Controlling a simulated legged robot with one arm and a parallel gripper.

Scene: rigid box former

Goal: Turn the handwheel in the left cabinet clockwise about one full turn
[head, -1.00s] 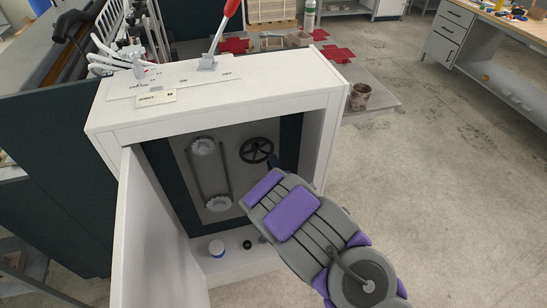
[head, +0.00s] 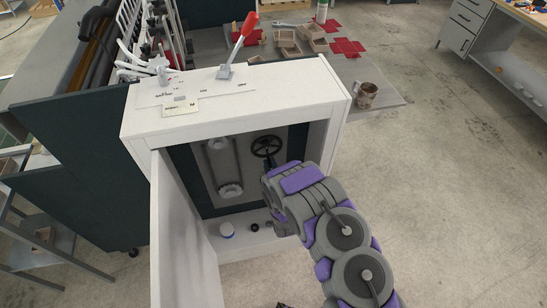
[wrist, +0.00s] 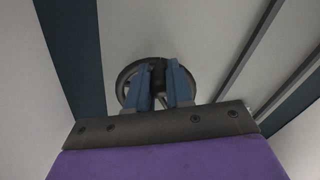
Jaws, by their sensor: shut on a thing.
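The black handwheel (head: 266,147) is mounted on the back panel inside the open white cabinet (head: 235,95). In the wrist view the handwheel (wrist: 126,74) shows as a round rim behind my gripper. My gripper (wrist: 159,72) has its two blue fingers on either side of a dark part at the wheel's upper middle, shut on it. Whether that part is the rim, a spoke or a knob is hard to tell. In the head view my arm reaches in from the lower right, and my gripper (head: 268,167) is mostly hidden behind my wrist.
Left of the wheel are two pale sprockets with a chain (head: 230,190). The cabinet door (head: 185,235) stands open at the left. A red-handled lever (head: 240,45) and a mug (head: 366,95) are above.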

